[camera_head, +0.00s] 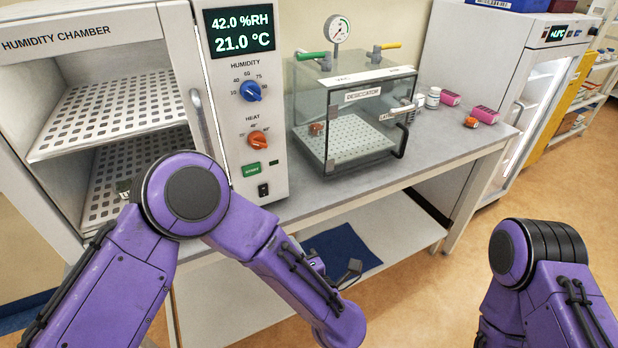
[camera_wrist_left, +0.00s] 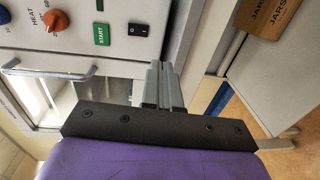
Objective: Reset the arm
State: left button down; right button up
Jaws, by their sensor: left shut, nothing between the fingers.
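My left arm comes in from the left in the head view, bent at the elbow, its purple forearm pointing down and right in front of the bench. In the left wrist view my left gripper (camera_wrist_left: 164,88) has its grey fingers together with nothing between them. The humidity chamber's control panel (camera_wrist_left: 110,22) shows beyond them. My right arm is at the lower right of the head view, bent; its gripper is out of view.
A glass desiccator (camera_head: 350,110) stands on the bench (camera_head: 440,150). A blue mat (camera_head: 340,247) lies on the lower shelf. Floor is clear between my arms.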

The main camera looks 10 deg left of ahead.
pick_arm(q)
jog(key=s+a+f+m+g+h, duration=0.1)
jog(key=s+a+f+m+h, duration=0.1)
jog(key=f+m+h, duration=0.4)
jog(key=s+a+f+m+g+h, duration=0.1)
jog(key=s+f+m+h, duration=0.15)
jog(key=f+m, duration=0.65)
jog(key=s+a+f+m+g+y, duration=0.1)
jog(key=s+a+f+g, duration=0.3)
jog(key=s+a, duration=0.5)
jog(key=s+a+f+m+g+y, duration=0.1)
jog(key=s+a+f+g, duration=0.3)
jog(key=s+a, duration=0.5)
jog(key=s+f+m+b, duration=0.1)
jog(key=s+f, duration=0.1)
jog(key=s, duration=0.2)
jog(key=shift+a+f+g, duration=0.15)
jog(key=shift+f+g, duration=0.05)
jog(key=shift+g, duration=0.2)
